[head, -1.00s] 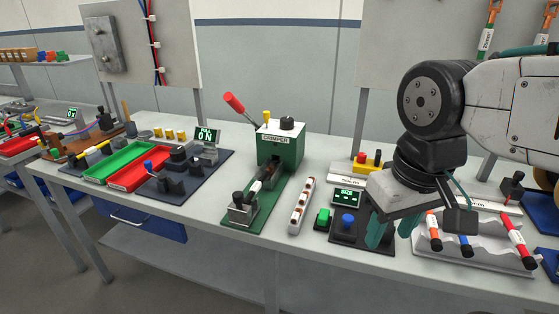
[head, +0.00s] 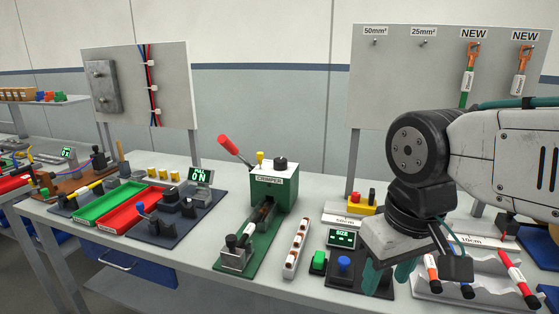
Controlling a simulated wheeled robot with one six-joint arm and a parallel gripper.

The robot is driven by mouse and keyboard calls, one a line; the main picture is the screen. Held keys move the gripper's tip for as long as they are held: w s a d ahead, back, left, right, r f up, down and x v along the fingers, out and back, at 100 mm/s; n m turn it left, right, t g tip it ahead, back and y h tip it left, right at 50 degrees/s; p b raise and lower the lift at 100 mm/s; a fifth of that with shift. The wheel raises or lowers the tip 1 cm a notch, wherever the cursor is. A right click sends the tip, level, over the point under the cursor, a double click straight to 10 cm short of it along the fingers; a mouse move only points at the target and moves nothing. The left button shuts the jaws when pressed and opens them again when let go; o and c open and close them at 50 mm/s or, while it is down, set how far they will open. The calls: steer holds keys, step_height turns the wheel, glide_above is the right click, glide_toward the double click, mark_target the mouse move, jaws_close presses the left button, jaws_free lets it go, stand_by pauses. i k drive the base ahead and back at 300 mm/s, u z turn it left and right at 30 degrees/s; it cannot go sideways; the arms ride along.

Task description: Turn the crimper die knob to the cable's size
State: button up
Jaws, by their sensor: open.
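The green crimper (head: 273,192) stands upright on the bench in the middle of the head view, with a red-handled lever (head: 229,144) at its left. A black round knob (head: 280,163) sits on its top, beside a small yellow part (head: 260,158). The knob's markings are too small to read. A clamp (head: 238,246) sits at the front of the crimper's green base. A small display reading SIZE (head: 341,239) stands to the right; its lower line is unclear. My gripper (head: 390,277) points down, open, over the bench beside the blue button, right of the crimper and apart from it.
A white strip with several sockets (head: 296,248), a green button (head: 318,262) and a blue button (head: 344,265) lie between crimper and gripper. A rack with cables (head: 470,284) is at right. Trays (head: 112,204) are at left. A panel (head: 400,75) carries 50mm² and 25mm² labels.

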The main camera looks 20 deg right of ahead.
mark_target(280, 163)
steer(key=k, duration=1.2)
steer(key=u, duration=0.65)
steer(key=i, duration=1.4)
steer(key=z, duration=0.7)
steer(key=i, duration=0.45)
steer(key=z, duration=0.4)
